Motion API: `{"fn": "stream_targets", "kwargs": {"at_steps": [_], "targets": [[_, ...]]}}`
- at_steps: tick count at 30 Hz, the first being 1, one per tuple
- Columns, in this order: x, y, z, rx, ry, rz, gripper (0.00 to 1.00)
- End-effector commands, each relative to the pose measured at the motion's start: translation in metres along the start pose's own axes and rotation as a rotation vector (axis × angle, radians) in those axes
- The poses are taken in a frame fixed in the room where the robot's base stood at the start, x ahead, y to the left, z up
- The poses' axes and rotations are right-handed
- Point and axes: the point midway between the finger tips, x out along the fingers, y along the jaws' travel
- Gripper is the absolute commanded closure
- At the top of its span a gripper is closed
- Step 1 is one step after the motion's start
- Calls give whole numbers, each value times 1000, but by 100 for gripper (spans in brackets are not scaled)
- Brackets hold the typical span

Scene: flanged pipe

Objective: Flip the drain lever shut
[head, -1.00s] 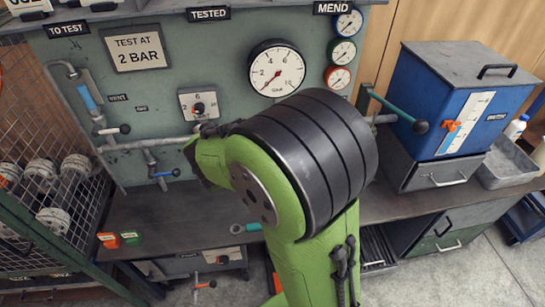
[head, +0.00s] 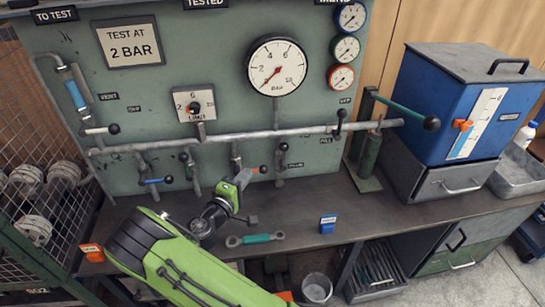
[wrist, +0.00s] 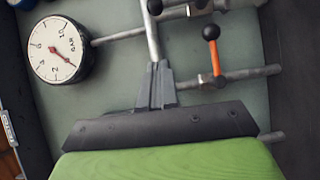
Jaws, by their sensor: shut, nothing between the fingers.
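My gripper (wrist: 157,68) is shut and empty, with its fingertips in front of the main pipe in the wrist view. In the head view my gripper (head: 243,178) is low at the pipework, its fingers hard to make out. An orange lever with a black knob (wrist: 214,58) stands out from a short branch pipe, to the right of the fingers and apart from them in the wrist view. In the head view this seems to be the lever (head: 254,170) just beyond my gripper, pointing right. The small tags are too blurred to tell surely which lever is the drain.
A blue lever (head: 155,181) and a dark-knobbed lever (head: 187,165) sit to the left. The main pipe (head: 230,136) crosses the panel under the gauge (head: 276,66). A spanner (head: 258,239) and a blue tag block (head: 328,224) lie on the bench (head: 390,205).

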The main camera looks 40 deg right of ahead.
Motion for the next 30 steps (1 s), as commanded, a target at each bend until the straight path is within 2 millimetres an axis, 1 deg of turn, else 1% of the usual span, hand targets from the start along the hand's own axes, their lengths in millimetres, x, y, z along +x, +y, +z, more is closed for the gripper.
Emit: {"fn": "stream_targets", "kwargs": {"at_steps": [5, 8, 11, 21, 24, 27, 30], "targets": [[2, 0, 1, 1, -2, -2, 100], [12, 0, 1, 3, -5, -2, 100], [31, -1, 2, 5, -7, -2, 100], [105, -1, 3, 5, -6, -1, 100], [116, -2, 18, 1, -7, -3, 100], [125, -1, 26, 1, -6, -3, 100], [128, -1, 29, 2, -3, -4, 100]]}}
